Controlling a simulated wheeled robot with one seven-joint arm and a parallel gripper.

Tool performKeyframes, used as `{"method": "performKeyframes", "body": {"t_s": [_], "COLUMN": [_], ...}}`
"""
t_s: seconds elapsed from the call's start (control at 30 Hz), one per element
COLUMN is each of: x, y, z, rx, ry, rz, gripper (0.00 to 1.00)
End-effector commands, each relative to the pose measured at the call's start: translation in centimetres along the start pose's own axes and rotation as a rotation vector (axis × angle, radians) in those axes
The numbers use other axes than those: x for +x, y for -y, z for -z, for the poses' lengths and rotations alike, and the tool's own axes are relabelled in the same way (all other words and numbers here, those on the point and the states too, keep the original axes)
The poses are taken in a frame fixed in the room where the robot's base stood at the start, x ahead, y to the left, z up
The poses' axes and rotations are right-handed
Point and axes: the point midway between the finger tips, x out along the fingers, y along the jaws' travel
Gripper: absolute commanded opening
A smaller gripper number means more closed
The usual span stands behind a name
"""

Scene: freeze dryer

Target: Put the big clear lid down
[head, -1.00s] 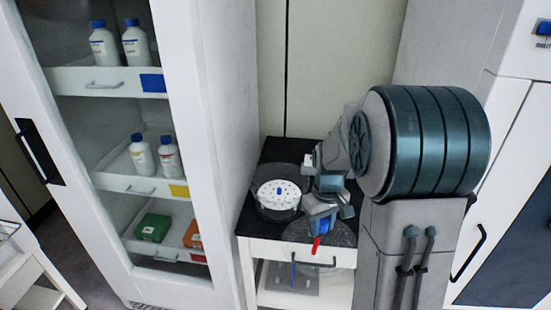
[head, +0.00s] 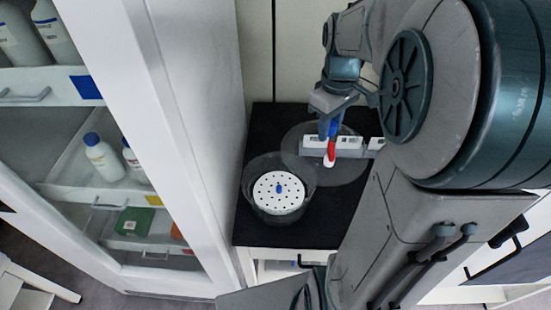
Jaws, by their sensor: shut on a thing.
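The big clear lid (head: 347,174) is a round see-through disc over the black worktop, behind and right of the clear round vessel (head: 259,203). Its left edge overlaps the vessel's rim in the picture. My gripper (head: 331,146), with blue and red fingers, is shut on the lid near its middle; the grasp itself is small and partly hidden. I cannot tell whether the lid touches the worktop or hangs just above it. A white perforated plate (head: 278,193) with a blue knob sits inside the vessel.
The worktop's front, right of the vessel, is bare. My arm covers the right side.

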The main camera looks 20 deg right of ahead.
Motion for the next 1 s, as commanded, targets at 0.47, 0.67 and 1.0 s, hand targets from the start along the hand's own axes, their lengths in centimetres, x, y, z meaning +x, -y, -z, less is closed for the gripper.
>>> {"method": "performKeyframes", "body": {"t_s": [0.47, 0.67, 1.0], "x": [5.4, 6.5, 10.2], "y": [6.2, 7.2, 7.3], "z": [7.1, 8.3, 8.4], "rx": [-0.006, -0.001, -0.001], "ry": [0.002, -0.001, 0.001], "rz": [0.002, 0.0, 0.001], "gripper": [0.0, 0.0, 0.0]}}
